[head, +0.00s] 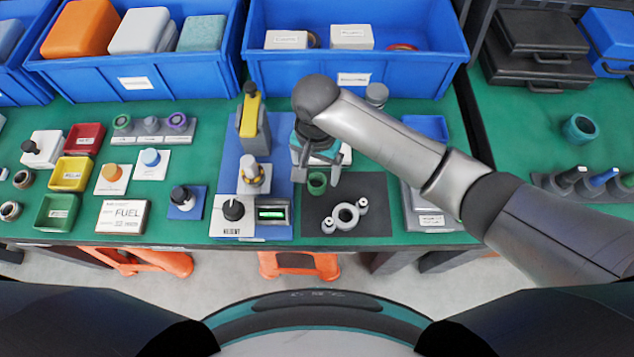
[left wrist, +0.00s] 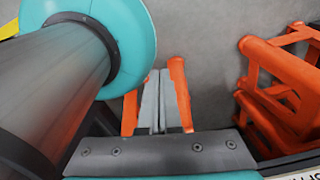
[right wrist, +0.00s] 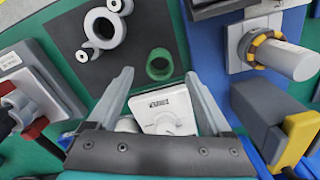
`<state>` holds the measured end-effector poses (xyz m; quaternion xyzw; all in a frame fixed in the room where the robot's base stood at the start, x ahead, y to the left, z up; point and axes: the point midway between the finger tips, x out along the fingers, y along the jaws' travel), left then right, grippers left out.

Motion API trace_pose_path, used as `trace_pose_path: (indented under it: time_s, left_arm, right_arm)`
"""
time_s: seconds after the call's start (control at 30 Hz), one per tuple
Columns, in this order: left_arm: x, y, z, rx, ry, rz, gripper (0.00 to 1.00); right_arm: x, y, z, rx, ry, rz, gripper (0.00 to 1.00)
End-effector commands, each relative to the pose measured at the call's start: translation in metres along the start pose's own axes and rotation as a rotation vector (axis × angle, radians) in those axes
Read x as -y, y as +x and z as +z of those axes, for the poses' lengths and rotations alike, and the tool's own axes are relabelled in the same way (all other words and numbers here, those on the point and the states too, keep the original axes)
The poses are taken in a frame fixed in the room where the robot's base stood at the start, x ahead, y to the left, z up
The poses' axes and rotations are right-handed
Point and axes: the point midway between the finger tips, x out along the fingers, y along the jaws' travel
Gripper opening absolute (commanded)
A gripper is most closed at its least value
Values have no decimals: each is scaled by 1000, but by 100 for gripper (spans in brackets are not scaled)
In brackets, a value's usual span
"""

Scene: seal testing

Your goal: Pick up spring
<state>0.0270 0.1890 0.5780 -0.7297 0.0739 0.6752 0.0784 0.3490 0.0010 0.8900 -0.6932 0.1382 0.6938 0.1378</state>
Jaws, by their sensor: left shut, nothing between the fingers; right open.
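I cannot make out a clearly coiled spring. A short hollow green ring (head: 317,183), which may be it, stands on the black mat (head: 375,190); it also shows in the right wrist view (right wrist: 160,68). My right gripper (head: 318,172) is open, pointing down just behind the ring. In the right wrist view its fingertips (right wrist: 158,77) stand on either side of the ring's near edge, with nothing held. My left gripper (left wrist: 158,76) is shut and empty in the left wrist view, over the floor by orange stool legs. It is outside the head view.
A grey two-lobed flange (head: 346,215) lies on the mat in front of the ring. A white box with a dial (right wrist: 165,108) shows between my right fingers. A tester with a green display (head: 271,214) and a yellow-topped device (head: 250,120) stand left. Blue bins (head: 355,70) line the back.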

Motion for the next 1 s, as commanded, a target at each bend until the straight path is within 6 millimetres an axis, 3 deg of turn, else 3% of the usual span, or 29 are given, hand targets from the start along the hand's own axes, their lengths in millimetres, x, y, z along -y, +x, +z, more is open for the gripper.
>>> trace_pose_path:
  time_s: [0.17, 0.4, 0.73, 1.0]
  left_arm:
    - [2, 5, -14, -25, 1, -2, 0]
    - [2, 17, -14, -26, 1, -2, 0]
    - [1, 18, -8, -16, 1, -2, 0]
    - [1, 18, -6, -13, 0, -2, 0]
  right_arm:
    - [0, 13, -2, -1, 0, 1, 84]
    - [-1, 49, -6, 0, -1, 2, 84]
    - [-1, 55, -6, -1, -1, 0, 84]
    - [-1, 55, -6, -1, -1, 0, 54]
